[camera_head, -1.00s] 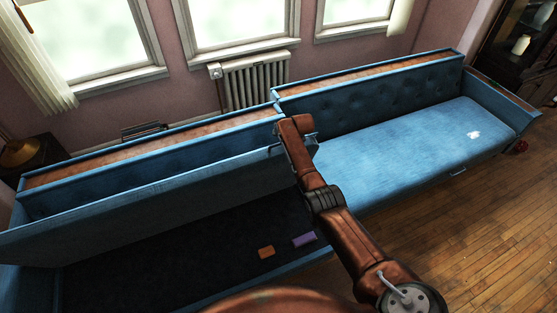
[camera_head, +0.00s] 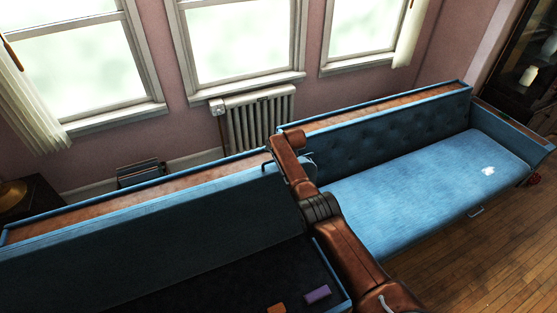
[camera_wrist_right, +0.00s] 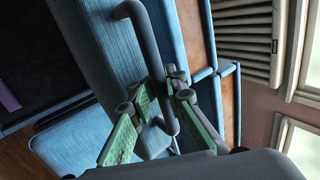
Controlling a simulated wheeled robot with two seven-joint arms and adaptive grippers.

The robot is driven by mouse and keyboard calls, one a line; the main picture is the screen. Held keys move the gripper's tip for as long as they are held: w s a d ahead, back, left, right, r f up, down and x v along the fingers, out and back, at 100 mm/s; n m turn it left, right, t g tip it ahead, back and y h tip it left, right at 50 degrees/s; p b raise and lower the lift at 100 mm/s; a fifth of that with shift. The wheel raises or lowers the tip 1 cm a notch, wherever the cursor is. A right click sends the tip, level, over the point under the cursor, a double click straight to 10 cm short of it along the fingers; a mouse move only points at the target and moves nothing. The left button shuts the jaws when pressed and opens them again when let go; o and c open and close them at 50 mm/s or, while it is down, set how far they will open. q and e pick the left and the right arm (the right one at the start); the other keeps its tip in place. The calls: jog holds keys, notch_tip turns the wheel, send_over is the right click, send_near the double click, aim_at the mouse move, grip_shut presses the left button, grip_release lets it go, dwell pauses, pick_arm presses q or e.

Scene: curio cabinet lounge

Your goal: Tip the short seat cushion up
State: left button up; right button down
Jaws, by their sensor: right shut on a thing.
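The short seat cushion (camera_head: 150,245) of the blue sofa is tipped up on the left, standing steeply near its backrest over the dark open storage space (camera_head: 250,275). In the right wrist view, the cushion (camera_wrist_right: 105,45) carries a grey bar handle (camera_wrist_right: 150,45). My right gripper (camera_wrist_right: 165,88) has its green-padded fingers closed around that handle. In the head view my right arm hides most of the gripper at the cushion's upper right corner. My left gripper is in neither view.
A purple block (camera_head: 317,294) and an orange block (camera_head: 276,309) lie in the storage space. The long seat cushion (camera_head: 425,195) is flat on the right, with a white patch (camera_head: 488,171). A radiator (camera_head: 258,120) stands behind the sofa under the windows. Wooden floor (camera_head: 490,260) is free at right.

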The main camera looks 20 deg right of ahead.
jog(key=shift+w+d+r, duration=0.25)
jog(key=shift+w+r, duration=0.05)
jog(key=shift+r, duration=0.2)
jog(key=c, duration=2.1)
grip_release()
jog(key=shift+s, duration=0.1)
jog(key=shift+o, duration=0.6)
jog(key=shift+a+f, duration=0.25)
jog(key=shift+s+a+r, duration=0.2)
jog(key=shift+s+r, duration=0.05)
jog(key=shift+r, duration=0.05)
jog(key=v, duration=1.1)
jog(key=shift+s+d, duration=0.15)
jog(key=shift+d, duration=0.05)
